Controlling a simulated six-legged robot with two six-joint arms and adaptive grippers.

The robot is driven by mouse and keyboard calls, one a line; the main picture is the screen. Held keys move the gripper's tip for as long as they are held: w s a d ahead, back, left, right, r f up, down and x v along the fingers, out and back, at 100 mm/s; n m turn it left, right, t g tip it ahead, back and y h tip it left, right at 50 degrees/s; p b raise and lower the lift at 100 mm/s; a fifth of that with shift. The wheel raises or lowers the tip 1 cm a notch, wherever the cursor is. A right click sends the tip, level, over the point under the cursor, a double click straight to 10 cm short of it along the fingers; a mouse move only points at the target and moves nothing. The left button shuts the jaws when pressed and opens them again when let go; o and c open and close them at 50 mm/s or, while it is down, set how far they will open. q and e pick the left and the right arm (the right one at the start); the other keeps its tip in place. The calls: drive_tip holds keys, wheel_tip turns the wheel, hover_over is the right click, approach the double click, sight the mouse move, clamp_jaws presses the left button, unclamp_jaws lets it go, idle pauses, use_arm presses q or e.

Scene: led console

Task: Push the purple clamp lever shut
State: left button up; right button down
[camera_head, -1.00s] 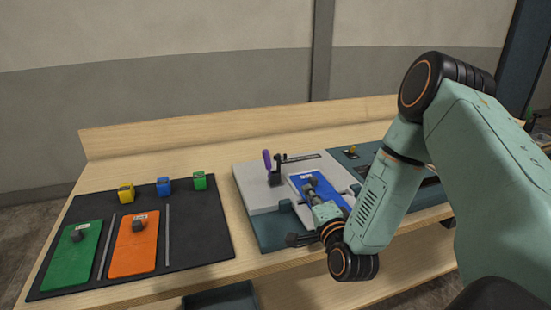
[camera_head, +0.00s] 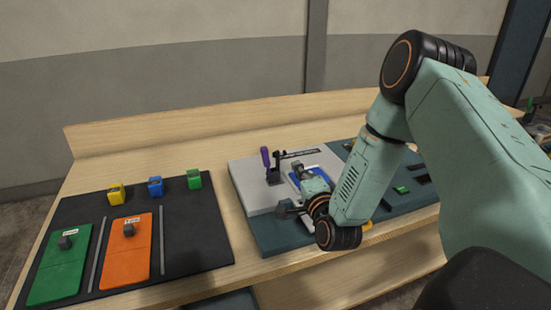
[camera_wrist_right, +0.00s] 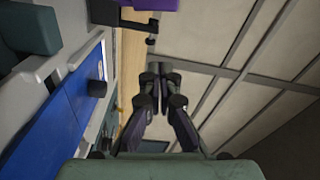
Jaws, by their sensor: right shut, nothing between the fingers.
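The purple clamp lever (camera_head: 265,157) stands upright on the black clamp at the back left of the light grey fixture (camera_head: 246,190). In the right wrist view, part of the purple lever (camera_wrist_right: 158,5) shows at the top edge, beside dark clamp parts (camera_wrist_right: 128,17). My right gripper (camera_wrist_right: 160,68) is shut and empty, with its fingertips together. In the head view it is mostly hidden by my own wrist, over the blue plate (camera_head: 325,172) and to the right of the lever. The blue plate also shows in the wrist view (camera_wrist_right: 50,130). My left gripper is out of view.
A black mat (camera_head: 190,245) at the left carries a green plate (camera_head: 60,270), an orange plate (camera_head: 125,262) and yellow, blue and green blocks. A dark panel with small parts (camera_head: 402,190) lies right of the fixture. Bare wood lies behind the fixture.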

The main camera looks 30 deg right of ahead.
sight(266, 161)
drive_tip(key=w, duration=0.6)
drive_tip(key=w+a+f, duration=0.1)
drive_tip(key=w, duration=0.1)
drive_tip(key=shift+w+f+p, duration=0.1)
drive_tip(key=shift+w+p, duration=0.2)
drive_tip(key=shift+w, duration=0.1)
drive_tip(key=shift+s+a+r, duration=0.1)
drive_tip(key=shift+s+r, duration=0.1)
drive_tip(key=shift+w+f, duration=0.1)
drive_tip(key=shift+w+a+n, duration=0.1)
drive_tip(key=shift+w+n, duration=0.05)
drive_tip(key=shift+n, duration=0.15)
drive_tip(key=shift+a, duration=0.1)
drive_tip(key=shift+a+n, duration=0.15)
drive_tip(key=shift+n, duration=0.15)
